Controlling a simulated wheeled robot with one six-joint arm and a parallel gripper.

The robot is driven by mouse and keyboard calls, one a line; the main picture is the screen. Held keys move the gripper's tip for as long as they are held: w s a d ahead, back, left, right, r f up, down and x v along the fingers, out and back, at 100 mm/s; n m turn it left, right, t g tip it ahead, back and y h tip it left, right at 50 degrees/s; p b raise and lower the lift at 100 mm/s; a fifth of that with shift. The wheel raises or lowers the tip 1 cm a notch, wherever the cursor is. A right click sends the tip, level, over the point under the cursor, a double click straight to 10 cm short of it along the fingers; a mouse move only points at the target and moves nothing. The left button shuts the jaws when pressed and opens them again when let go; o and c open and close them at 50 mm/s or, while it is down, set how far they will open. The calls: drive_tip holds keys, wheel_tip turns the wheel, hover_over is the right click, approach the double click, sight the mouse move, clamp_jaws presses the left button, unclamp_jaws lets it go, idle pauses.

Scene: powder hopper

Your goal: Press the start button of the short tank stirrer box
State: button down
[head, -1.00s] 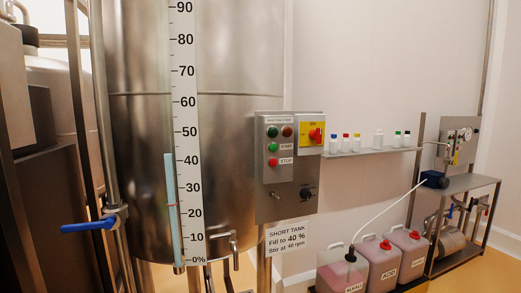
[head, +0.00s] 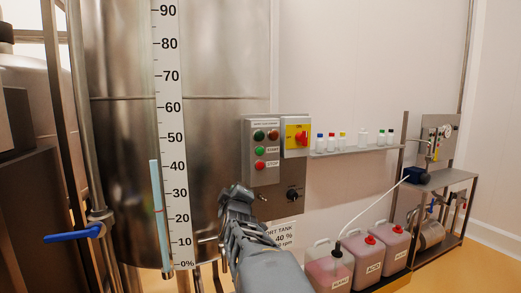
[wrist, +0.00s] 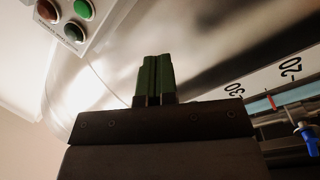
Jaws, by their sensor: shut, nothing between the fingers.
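In the wrist view my fingers (wrist: 155,62) are shut and empty. The box corner is at the upper left there, with the bright green start button (wrist: 83,8) near the top edge. The stop button is out of that view.
A yellow switch plate (head: 297,138) with a red knob and a black knob (head: 292,194) are on the box's right. The level scale (head: 171,120) runs down the tank. A blue valve handle (head: 73,235) is at left. Canisters stand at lower right.

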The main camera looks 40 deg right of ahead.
sight(260, 151)
drive_tip(key=s+d+r+m+g+h, duration=0.1)
drive_tip(key=s+d+r+g+h, duration=0.2)
drive_tip(key=s+d+r+h, duration=0.3)
drive_tip(key=d+r+h, duration=0.2)
drive_tip(key=d+h, duration=0.1)
drive_tip(key=d, duration=0.2)
drive_tip(key=shift+s+d+r+m+g+p, duration=0.2)
drive_tip(key=shift+r+m+g+p, duration=0.05)
drive_tip(key=shift+m+g+p, duration=0.15)
drive_tip(key=shift+w+d+p, duration=0.55)
drive_tip(key=shift+w+p, duration=0.2)
drive_tip(key=shift+w, duration=0.6)
drive_tip(key=shift+w+d+p, duration=0.55)
drive_tip(key=shift+w+p, duration=0.2)
drive_tip(key=shift+w, duration=0.65)
drive_tip(key=shift+w+d+p, duration=0.55)
drive_tip(key=shift+w+p, duration=0.2)
drive_tip(key=shift+w, duration=0.6)
drive_tip(key=shift+w, duration=0.15)
drive_tip(key=shift+w+d, duration=0.15)
drive_tip(key=shift+w, duration=0.1)
drive_tip(key=shift+w+d+p, duration=0.15)
drive_tip(key=shift+w+p, duration=0.2)
drive_tip(key=shift+p, duration=0.05)
drive_tip(key=shift+s+f, duration=0.1)
drive_tip(key=shift+s, duration=0.05)
drive_tip(key=shift+s+a+b, duration=0.3)
drive_tip(key=shift+s+b, duration=0.25)
drive_tip(key=shift+s, duration=0.05)
